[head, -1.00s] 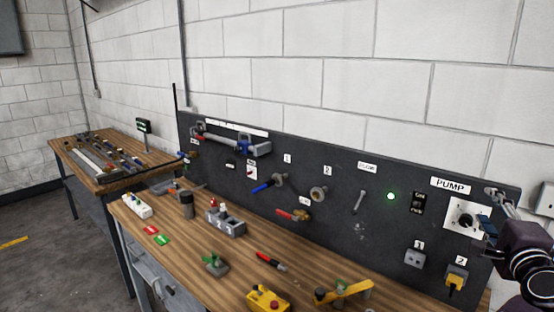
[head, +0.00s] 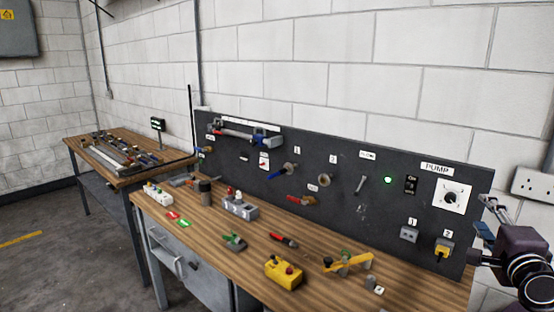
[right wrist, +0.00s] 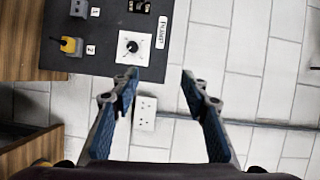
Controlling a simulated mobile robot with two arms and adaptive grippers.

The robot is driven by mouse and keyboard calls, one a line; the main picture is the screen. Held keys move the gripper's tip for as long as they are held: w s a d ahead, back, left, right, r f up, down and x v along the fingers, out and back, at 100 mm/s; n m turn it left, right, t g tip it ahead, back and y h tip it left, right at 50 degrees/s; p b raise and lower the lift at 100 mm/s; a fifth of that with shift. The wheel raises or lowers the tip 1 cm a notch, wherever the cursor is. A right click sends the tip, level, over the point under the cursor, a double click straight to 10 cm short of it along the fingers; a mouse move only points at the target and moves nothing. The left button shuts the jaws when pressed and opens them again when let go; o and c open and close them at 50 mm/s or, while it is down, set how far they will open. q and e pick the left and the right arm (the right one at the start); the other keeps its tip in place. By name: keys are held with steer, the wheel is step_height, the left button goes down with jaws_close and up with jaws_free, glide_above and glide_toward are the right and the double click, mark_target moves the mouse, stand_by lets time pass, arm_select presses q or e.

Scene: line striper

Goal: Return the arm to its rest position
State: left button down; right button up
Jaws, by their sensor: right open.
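My right gripper (head: 487,215) is at the right edge of the head view, beside the right end of the black panel (head: 340,215). In the right wrist view its two fingers (right wrist: 160,85) are spread apart with nothing between them. The pump dial (right wrist: 131,47) on its white plate is just beyond the left fingertip there, apart from it. The same dial (head: 451,198) shows in the head view, left of the gripper. My left gripper is not in view.
A wooden bench (head: 210,232) runs below the panel, with a yellow button box (head: 284,272) and several small parts on it. A second table (head: 125,180) stands at the left. A wall socket (head: 535,184) is at the far right. The floor at left is clear.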

steer(key=s+a+f+n+g+y, duration=0.3)
steer(key=a+f+n, duration=0.35)
steer(key=f, duration=0.55)
steer(key=s+a+f+n+g+y, duration=0.1)
steer(key=s+a+f+n+g, duration=0.2)
steer(key=s+a+f+n, duration=0.55)
steer(key=s+a+f+n+g+y, duration=0.1)
steer(key=s+a+f+n+g, duration=0.35)
steer(key=s+f, duration=0.5)
steer(key=s+a+f+n+g, duration=0.3)
steer(key=s+a+f, duration=0.2)
steer(key=s+f, duration=0.5)
steer(key=s+f+g+b, duration=0.1)
steer(key=s+f+b, duration=0.15)
steer(key=f, duration=1.35)
steer(key=s+f+b, duration=0.2)
steer(key=f+b, duration=0.1)
steer(key=f, duration=1.3)
arm_select(q)
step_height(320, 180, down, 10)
steer(key=b, duration=0.4)
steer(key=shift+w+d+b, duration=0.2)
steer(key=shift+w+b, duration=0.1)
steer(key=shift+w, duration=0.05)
arm_select(e)
steer(key=s+d+f+g, duration=0.1)
steer(key=s+d+f, duration=0.1)
steer(key=s+f, duration=1.4)
step_height(320, 180, down, 4)
steer(key=shift+s, duration=0.3)
